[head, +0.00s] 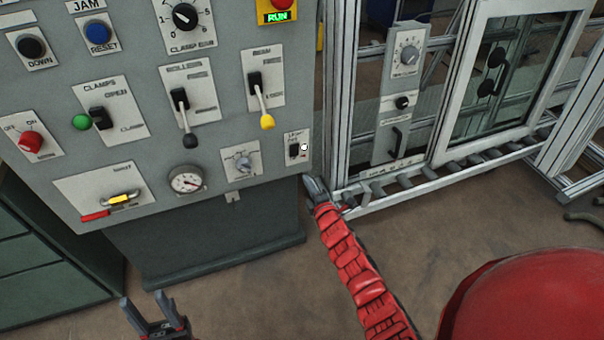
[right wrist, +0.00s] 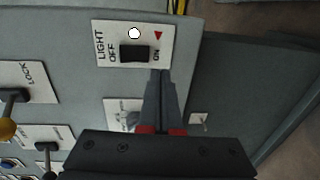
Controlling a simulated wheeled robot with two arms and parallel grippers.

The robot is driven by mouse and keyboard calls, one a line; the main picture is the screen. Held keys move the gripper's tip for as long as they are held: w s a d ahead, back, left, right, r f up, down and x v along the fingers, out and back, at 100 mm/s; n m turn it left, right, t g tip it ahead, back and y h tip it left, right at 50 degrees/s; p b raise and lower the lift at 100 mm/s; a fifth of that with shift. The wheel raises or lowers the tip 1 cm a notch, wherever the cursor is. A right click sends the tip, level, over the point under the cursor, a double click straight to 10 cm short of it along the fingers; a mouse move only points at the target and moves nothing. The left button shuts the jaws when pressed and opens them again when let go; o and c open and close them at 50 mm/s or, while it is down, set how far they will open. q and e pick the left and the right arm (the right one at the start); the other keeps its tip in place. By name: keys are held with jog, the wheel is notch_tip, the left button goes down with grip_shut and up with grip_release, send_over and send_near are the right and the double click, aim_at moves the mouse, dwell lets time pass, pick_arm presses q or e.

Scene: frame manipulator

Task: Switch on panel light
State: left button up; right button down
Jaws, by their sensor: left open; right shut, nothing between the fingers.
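The light switch plate (head: 298,147) is at the lower right corner of the grey control panel, with a black switch and a white round spot. In the right wrist view, the plate (right wrist: 101,60) reads LIGHT, OFF and ON. Its black switch (right wrist: 134,54) sits between the OFF and ON labels, with a red triangle by ON. My right gripper (head: 309,179) is shut and empty just below the plate; in the right wrist view its fingertips (right wrist: 162,73) are close to the switch's ON end. I cannot tell whether they touch. My left gripper (head: 146,299) is open and empty at the bottom, away from the panel.
An aluminium frame with a glass door (head: 510,65) stands right of the panel. Open floor lies below.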

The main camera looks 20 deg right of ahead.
jog(key=shift+s+f, duration=0.2)
jog(key=shift+s, duration=2.65)
